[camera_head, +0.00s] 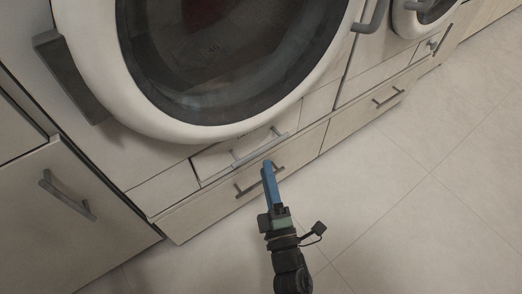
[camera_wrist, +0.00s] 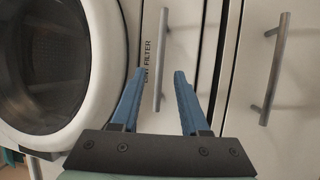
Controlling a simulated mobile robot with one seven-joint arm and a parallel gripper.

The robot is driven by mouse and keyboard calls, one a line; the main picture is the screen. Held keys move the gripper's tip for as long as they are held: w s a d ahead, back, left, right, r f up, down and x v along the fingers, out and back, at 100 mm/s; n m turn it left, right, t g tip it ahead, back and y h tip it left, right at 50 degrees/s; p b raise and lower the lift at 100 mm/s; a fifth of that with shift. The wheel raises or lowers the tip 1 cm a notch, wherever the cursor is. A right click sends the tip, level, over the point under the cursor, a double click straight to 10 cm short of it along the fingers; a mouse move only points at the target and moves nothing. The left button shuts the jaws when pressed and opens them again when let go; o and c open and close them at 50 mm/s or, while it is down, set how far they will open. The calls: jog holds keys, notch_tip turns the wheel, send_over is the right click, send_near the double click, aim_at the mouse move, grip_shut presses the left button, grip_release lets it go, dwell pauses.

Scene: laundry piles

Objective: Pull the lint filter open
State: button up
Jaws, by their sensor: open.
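The lint filter panel (camera_head: 213,160) is a pale drawer front with a grey bar handle (camera_head: 258,149), below the big round door. In the wrist view its "LINT FILTER" label (camera_wrist: 147,62) and its handle (camera_wrist: 161,50) show. My gripper (camera_head: 268,166) has blue fingers and is in front of the panels, just below the filter handle in the head view. In the wrist view my gripper (camera_wrist: 159,73) is open, with the filter handle lying between the two fingertips in the picture. I cannot tell whether the fingertips reach as deep as the handle. Nothing is held.
A lower drawer has its own bar handle (camera_head: 245,189), partly behind my gripper; it also shows in the wrist view (camera_wrist: 270,68). The round door (camera_head: 215,60) bulges out above. A cabinet handle (camera_head: 67,195) projects at left. The tiled floor (camera_head: 410,200) is clear.

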aim_at(261, 148)
jog(key=b+x, duration=0.1)
jog(key=x, duration=0.5)
jog(key=shift+w+a+r+b, duration=0.1)
jog(key=shift+w+b, duration=0.2)
jog(key=shift+b, duration=0.05)
grip_shut()
dwell(1.1)
